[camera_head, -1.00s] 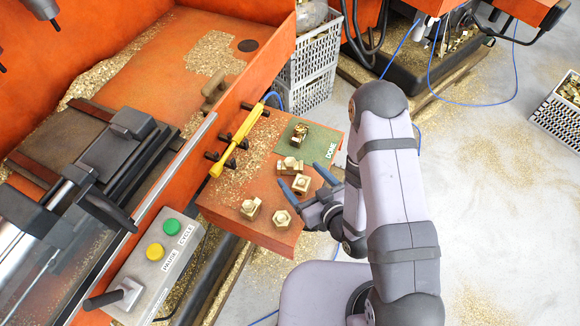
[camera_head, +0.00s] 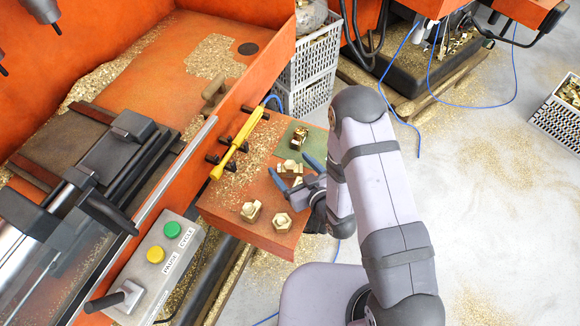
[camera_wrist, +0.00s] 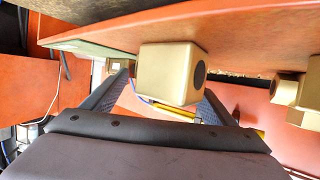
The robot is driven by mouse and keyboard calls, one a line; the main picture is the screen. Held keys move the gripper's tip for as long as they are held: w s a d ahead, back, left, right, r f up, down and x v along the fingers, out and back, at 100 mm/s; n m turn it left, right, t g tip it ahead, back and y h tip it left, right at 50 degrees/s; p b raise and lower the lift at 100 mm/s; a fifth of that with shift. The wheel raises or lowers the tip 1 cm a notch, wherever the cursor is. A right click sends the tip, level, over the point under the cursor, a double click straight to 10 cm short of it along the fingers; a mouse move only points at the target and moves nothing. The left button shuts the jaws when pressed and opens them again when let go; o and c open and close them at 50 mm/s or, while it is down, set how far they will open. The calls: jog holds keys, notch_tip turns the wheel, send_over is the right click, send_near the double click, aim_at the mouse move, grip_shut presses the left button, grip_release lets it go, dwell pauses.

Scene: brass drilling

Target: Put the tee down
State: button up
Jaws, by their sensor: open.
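Several brass fittings lie on the orange side shelf (camera_head: 228,215); which one is the tee I cannot tell for sure. One brass fitting (camera_head: 290,168) lies between the two blue fingers of my gripper (camera_head: 294,170). Another right behind the fingers is partly hidden. In the wrist view a blocky brass fitting (camera_wrist: 166,72) with a dark round bore sits between the spread fingers of my gripper (camera_wrist: 165,90), with no clear grip on it. One fitting (camera_head: 299,137) stands on the green mat (camera_head: 285,150). Two more, one (camera_head: 250,212) and another (camera_head: 282,222), lie near the front edge.
A yellow tool (camera_head: 236,147) lies in black holders along the orange machine wall, left of the shelf. Brass chips cover part of the shelf. A grey control box (camera_head: 160,255) with green and yellow buttons stands at front left. Further fittings (camera_wrist: 290,90) show at right in the wrist view.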

aim_at(291, 164)
jog(key=shift+w+a+f, duration=0.15)
jog(key=shift+w+a, duration=0.05)
jog(key=shift+w, duration=0.1)
jog(key=c, duration=1.6)
jog(key=shift+o, duration=0.2)
jog(key=shift+r, duration=0.2)
jog(key=shift+r+b, duration=0.45)
jog(key=shift+r, duration=4.4)
